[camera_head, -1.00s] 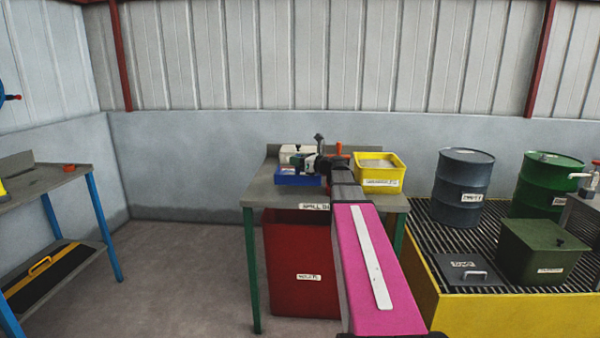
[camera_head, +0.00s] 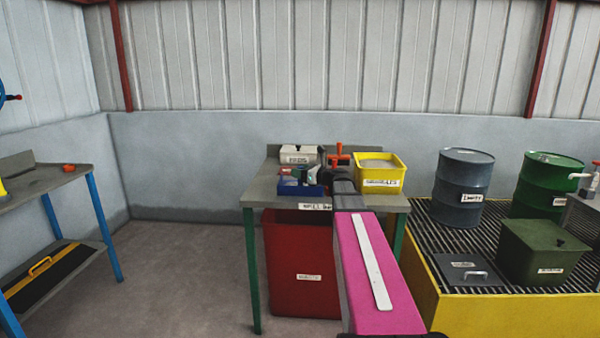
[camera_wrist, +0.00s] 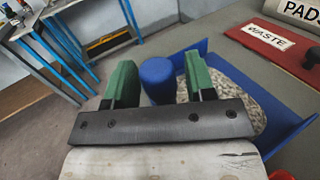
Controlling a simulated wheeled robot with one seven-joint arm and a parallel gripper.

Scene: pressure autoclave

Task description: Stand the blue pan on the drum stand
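The blue pan (camera_head: 289,191) sits on the bench at its left part. In the wrist view its blue wall (camera_wrist: 283,143) surrounds grey granules, and a blue upright post (camera_wrist: 158,84) shows at its near side. My gripper (camera_wrist: 158,78) has two green fingers, one on each side of the post, with gaps visible, so it is open. In the head view my gripper (camera_head: 304,175) is over the pan and partly hidden by my arm. A grated yellow platform (camera_head: 470,312) bearing drums stands at the right; I cannot tell whether it is the drum stand.
A white box (camera_head: 298,152), labelled PADS, is behind the pan. A yellow bin (camera_head: 381,182) and an orange-handled object (camera_head: 339,158) are to its right. A blue drum (camera_head: 463,190), green drum (camera_head: 545,186), green box (camera_head: 540,252) and grey lid (camera_head: 462,268) occupy the platform.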

